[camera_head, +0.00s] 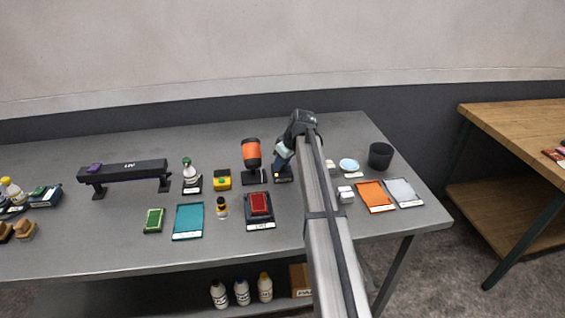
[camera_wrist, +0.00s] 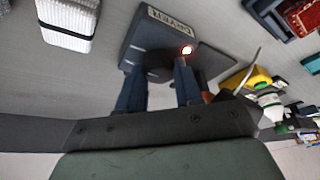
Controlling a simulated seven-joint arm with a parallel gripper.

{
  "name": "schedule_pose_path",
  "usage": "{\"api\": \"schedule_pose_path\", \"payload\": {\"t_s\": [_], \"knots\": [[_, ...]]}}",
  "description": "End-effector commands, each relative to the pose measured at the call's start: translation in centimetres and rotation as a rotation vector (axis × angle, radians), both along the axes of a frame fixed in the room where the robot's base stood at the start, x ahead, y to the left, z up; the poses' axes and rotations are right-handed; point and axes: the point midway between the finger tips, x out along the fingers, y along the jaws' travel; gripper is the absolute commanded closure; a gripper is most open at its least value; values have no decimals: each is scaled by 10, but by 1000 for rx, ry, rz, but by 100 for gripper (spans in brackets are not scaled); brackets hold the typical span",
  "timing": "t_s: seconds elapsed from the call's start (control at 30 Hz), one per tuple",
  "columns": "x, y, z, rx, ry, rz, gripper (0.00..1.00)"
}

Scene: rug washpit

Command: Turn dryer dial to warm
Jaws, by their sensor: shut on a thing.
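The dryer (camera_wrist: 150,30) is a dark grey box with a white label that appears upside down in the wrist view. A small lamp (camera_wrist: 186,50) glows orange-white on its face. In the head view the dryer (camera_head: 283,176) stands beside the orange-topped device, partly hidden by my arm. My gripper (camera_wrist: 160,88) has a finger on each side of a dark round part, the dial (camera_wrist: 160,75), and is shut on it. In the head view my gripper (camera_head: 282,163) reaches down onto the dryer. The dial's pointer and setting marks cannot be made out.
An orange-topped device (camera_head: 251,152) stands close left of the dryer. A yellow box (camera_head: 222,180), white bottle (camera_head: 188,170) and red block (camera_head: 259,204) are further left. A white ribbed block (camera_wrist: 68,20) lies near the dryer. A dark cup (camera_head: 380,155) stands right.

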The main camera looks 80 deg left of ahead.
Motion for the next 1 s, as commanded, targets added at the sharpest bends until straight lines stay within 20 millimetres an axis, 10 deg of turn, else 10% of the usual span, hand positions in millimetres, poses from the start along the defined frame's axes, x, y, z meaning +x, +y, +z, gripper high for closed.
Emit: {"api": "schedule_pose_path", "payload": {"t_s": [0.53, 0.57, 0.8, 1.0], "knots": [[-1, 0, 0, 0, 1, -106, 96], [-1, 0, 0, 1, 1, -105, 63], [-1, 0, 0, 1, 0, -104, 41], [-1, 0, 0, 0, 1, -104, 41]]}}
